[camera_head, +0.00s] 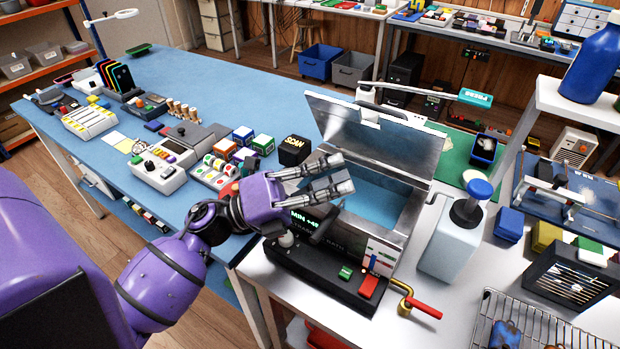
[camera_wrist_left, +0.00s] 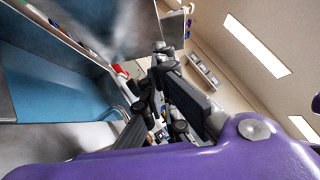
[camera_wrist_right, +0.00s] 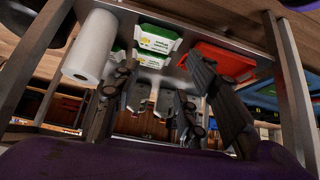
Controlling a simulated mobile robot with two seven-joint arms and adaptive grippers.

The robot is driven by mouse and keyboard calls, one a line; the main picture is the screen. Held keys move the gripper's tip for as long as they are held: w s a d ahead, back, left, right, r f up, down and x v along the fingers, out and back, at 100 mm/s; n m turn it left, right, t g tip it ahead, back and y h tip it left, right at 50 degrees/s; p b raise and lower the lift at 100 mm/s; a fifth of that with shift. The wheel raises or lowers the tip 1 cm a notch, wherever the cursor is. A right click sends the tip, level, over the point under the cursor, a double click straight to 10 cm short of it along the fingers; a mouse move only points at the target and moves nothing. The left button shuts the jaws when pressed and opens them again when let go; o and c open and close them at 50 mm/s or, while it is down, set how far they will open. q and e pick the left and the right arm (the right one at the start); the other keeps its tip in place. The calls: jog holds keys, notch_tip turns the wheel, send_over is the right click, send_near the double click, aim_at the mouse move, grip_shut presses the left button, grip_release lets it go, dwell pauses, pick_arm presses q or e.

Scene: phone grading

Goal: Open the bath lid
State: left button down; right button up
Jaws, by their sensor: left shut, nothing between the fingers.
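The ultrasonic bath (camera_head: 385,205) stands on the bench with its metal lid (camera_head: 375,135) raised and tilted back, and blue liquid shows inside. The lid's underside faces me. My left gripper (camera_head: 345,174) is shut and empty over the left front of the bath, in front of the lid and apart from it in the head view. In the left wrist view the left fingers (camera_wrist_left: 160,62) point past the bath's rim, with the blue basin (camera_wrist_left: 60,85) at left. My right gripper (camera_wrist_right: 165,85) shows only in the right wrist view, open and empty, low near shelved supplies.
A black control panel (camera_head: 320,275) and a red-handled valve (camera_head: 420,305) are at the bath's front. A pump bottle (camera_head: 450,240) stands close on the right, a wire rack (camera_head: 540,320) farther right. A paper roll (camera_wrist_right: 91,48) and red bin (camera_wrist_right: 218,58) are near my right gripper.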

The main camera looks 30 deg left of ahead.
aim_at(377, 129)
pick_arm(q)
jog(key=w+d+r+p, duration=0.1)
jog(key=w+d+r, duration=0.1)
jog(key=w, duration=0.3)
jog(key=shift+r, duration=0.3)
jog(key=shift+w, duration=0.1)
